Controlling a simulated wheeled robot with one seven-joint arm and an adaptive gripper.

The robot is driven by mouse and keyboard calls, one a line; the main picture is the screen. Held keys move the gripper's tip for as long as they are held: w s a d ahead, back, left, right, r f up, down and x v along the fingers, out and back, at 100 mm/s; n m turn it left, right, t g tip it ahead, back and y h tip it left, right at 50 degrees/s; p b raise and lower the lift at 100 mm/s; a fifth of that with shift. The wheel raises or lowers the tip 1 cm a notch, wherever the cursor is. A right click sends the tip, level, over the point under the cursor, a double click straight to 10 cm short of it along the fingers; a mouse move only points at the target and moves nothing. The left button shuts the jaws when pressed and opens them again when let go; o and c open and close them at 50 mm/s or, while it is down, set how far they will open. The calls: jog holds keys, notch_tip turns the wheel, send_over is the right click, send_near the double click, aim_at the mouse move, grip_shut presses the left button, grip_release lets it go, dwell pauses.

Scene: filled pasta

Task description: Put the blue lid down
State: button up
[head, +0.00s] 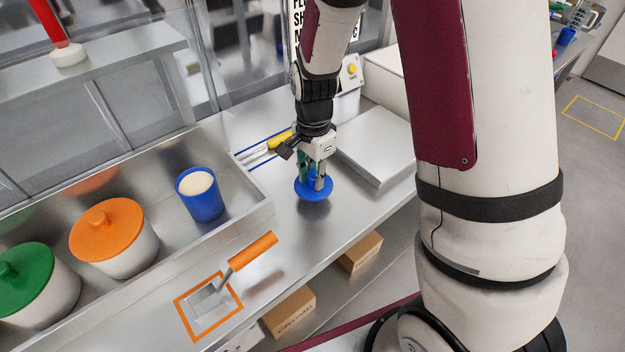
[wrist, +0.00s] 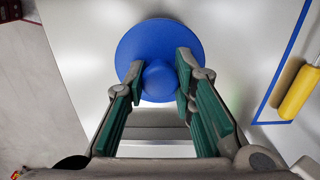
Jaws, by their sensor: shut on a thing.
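The blue lid (head: 314,192) is a round disc with a knob on top. It is at the counter, to the right of the tray; I cannot tell whether it touches the surface. My gripper (head: 314,180) points down over it and is shut on its knob. In the wrist view the lid (wrist: 160,38) lies flat-on between the green-padded fingers, and my gripper (wrist: 160,80) has a fingertip on each side of the knob. An open blue container (head: 202,203) with pale contents stands in the steel tray, left of the lid.
The steel tray (head: 262,211) also holds an orange-lidded pot (head: 110,225) and a green-lidded pot (head: 28,280). A yellow-handled tool (head: 279,139) lies behind my gripper. A pale flat-topped box (head: 375,140) stands to the right.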

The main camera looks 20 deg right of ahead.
aim_at(313, 181)
jog(key=shift+w+d+f, duration=0.1)
jog(key=shift+w+d, duration=0.1)
jog(key=shift+w, duration=0.55)
jog(key=shift+f, duration=1.75)
jog(key=shift+f, duration=0.2)
jog(key=o, duration=0.9)
jog(key=shift+c, duration=0.2)
jog(key=shift+r, duration=0.1)
